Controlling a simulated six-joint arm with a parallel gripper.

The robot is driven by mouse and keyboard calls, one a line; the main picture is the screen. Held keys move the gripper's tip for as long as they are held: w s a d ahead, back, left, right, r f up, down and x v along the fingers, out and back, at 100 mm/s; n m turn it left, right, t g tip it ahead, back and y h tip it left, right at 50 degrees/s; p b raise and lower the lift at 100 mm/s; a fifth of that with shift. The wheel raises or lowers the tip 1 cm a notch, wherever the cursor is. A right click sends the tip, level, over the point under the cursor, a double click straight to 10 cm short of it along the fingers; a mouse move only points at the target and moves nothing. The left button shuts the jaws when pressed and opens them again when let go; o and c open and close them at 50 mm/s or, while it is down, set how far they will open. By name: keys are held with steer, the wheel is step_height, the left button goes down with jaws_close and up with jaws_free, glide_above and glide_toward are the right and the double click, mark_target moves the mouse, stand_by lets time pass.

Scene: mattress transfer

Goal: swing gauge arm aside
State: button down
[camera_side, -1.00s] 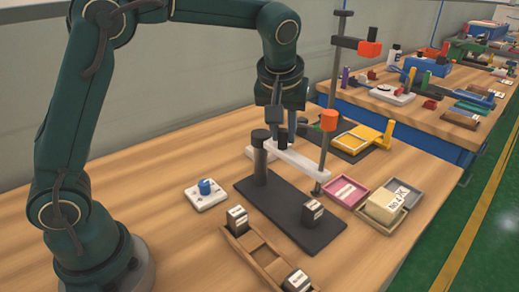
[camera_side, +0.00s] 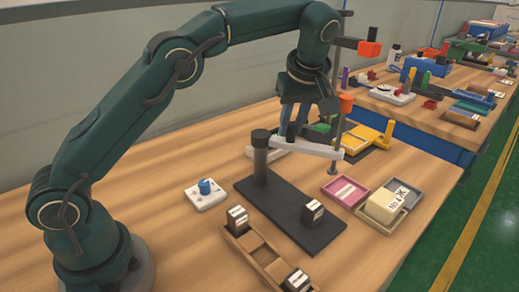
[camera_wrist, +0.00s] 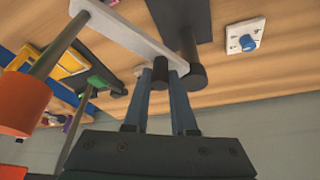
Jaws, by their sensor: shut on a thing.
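The gauge arm (camera_side: 312,148) is a white bar at the top of a black post (camera_side: 260,160), which stands on a black base plate (camera_side: 290,215). At its free end is an upright rod with an orange cap (camera_side: 346,104). My gripper (camera_side: 291,136) is shut on the bar's black knob, between post and rod. In the wrist view the knob (camera_wrist: 160,72) sits between my blue fingers, beside the post (camera_wrist: 192,68). A black block with a pale label (camera_side: 312,212) stands on the plate.
A wooden rack (camera_side: 262,254) with two similar blocks lies in front. A white plate with a blue knob (camera_side: 205,194) is left. A pink tray (camera_side: 345,190) and a grey tray (camera_side: 403,196) are right; a yellow fixture (camera_side: 366,136) is behind.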

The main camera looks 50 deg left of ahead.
steer(key=shift+w+a, duration=0.1)
stand_by(0.5)
steer(key=c, duration=0.7)
jaws_free()
steer(key=shift+r, duration=0.15)
steer(key=shift+d+r, duration=0.2)
steer(key=shift+r, duration=0.2)
steer(key=s+d, duration=0.1)
steer(key=d, duration=0.2)
steer(key=s+d, duration=0.2)
steer(key=d, duration=0.2)
steer(key=s+d, duration=0.2)
steer(key=d, duration=0.2)
steer(key=shift+s, duration=0.15)
steer(key=shift+c, duration=0.2)
